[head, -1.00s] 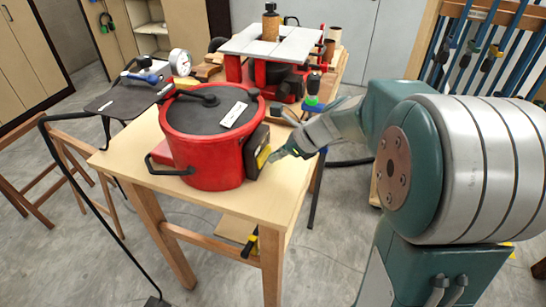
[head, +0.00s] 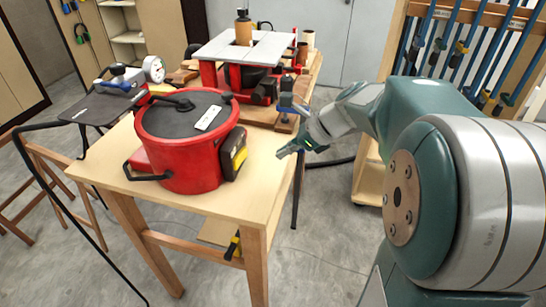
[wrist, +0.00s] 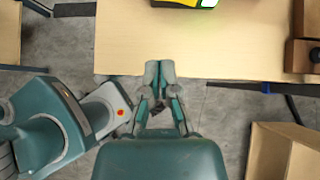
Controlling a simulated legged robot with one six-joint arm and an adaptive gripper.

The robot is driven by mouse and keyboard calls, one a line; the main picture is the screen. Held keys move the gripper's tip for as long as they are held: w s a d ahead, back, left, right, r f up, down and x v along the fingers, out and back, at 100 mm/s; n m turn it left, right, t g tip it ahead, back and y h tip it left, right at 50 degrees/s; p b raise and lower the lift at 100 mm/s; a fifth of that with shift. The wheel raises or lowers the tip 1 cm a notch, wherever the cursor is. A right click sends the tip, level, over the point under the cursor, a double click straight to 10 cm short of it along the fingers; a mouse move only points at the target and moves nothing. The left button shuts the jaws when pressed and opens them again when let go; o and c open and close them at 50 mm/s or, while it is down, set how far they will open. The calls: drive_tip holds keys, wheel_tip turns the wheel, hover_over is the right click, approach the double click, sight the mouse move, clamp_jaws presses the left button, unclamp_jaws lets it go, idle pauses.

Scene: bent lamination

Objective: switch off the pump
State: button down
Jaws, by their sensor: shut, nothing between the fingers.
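A red round pot (head: 185,160) with a dark lid (head: 185,113) stands on the wooden table and looks like the pump's body. A dark box with a yellow face (head: 238,158) is fixed to its right side. In the wrist view the yellow part (wrist: 178,2) shows at the top edge, with a bright green patch beside it. My gripper (head: 281,152) is shut and empty, to the right of the box with a gap between them, near the table's right edge. In the wrist view my gripper's fingertips (wrist: 160,70) lie close together at the table edge.
The wooden table (head: 255,190) has bare top around the pot's right side. A red machine with a grey top (head: 240,50) stands behind it. A clamp (head: 287,105) stands behind my gripper. A clamp rack is at right.

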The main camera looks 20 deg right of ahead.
drive_tip(key=shift+f+v, duration=0.25)
drive_tip(key=shift+v, duration=1.4)
drive_tip(key=shift+s+d, duration=0.15)
